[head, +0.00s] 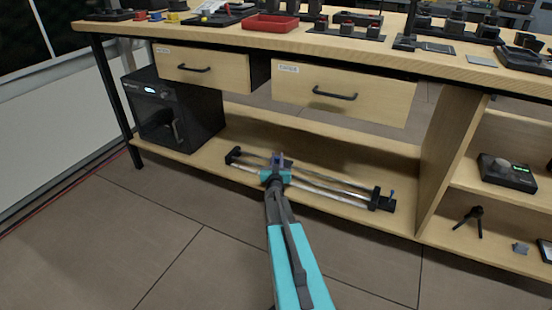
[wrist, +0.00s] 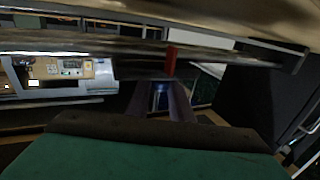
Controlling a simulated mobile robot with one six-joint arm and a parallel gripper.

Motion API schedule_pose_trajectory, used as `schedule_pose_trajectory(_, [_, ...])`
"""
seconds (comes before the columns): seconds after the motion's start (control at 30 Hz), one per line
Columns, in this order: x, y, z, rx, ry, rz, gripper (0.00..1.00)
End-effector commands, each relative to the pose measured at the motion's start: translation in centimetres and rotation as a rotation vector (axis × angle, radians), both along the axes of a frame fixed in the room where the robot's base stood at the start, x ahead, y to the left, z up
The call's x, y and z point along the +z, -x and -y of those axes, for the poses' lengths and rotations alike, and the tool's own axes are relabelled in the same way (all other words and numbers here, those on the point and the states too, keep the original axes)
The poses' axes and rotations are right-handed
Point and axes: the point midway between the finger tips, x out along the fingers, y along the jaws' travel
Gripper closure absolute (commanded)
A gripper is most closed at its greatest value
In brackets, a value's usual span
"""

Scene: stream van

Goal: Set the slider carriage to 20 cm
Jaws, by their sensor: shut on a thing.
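The slider (head: 330,186) lies on the lower shelf of the bench, with two rails between black end blocks. Its carriage (head: 282,160) is left of the middle of the rails, a dark blue-grey piece. My gripper (head: 276,172) reaches in from the front and is shut on the carriage. In the wrist view the fingers (wrist: 162,100) close around a bluish part, with a red piece (wrist: 171,60) just above it and a rail (wrist: 220,56) crossing behind. Any scale marks on the rails are too small to read.
A black box-shaped machine (head: 170,112) stands left of the slider on the shelf. Two drawers (head: 345,92) stick out above. A shelf divider (head: 452,165) stands to the right. The floor in front (head: 170,250) is clear.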

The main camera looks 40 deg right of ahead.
Motion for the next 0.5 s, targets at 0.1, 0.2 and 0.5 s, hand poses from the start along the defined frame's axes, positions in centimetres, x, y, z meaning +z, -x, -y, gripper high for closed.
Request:
schedule_pose_trajectory(0.1, [0.15,-0.16,0.11,-0.002,0.001,0.004,1.0])
schedule_pose_trajectory(0.2, [0.18,-0.35,-0.09,0.001,0.001,0.004,1.0])
schedule_pose_trajectory(0.5, [0.11,-0.74,-0.74,0.009,0.0,0.003,0.63])
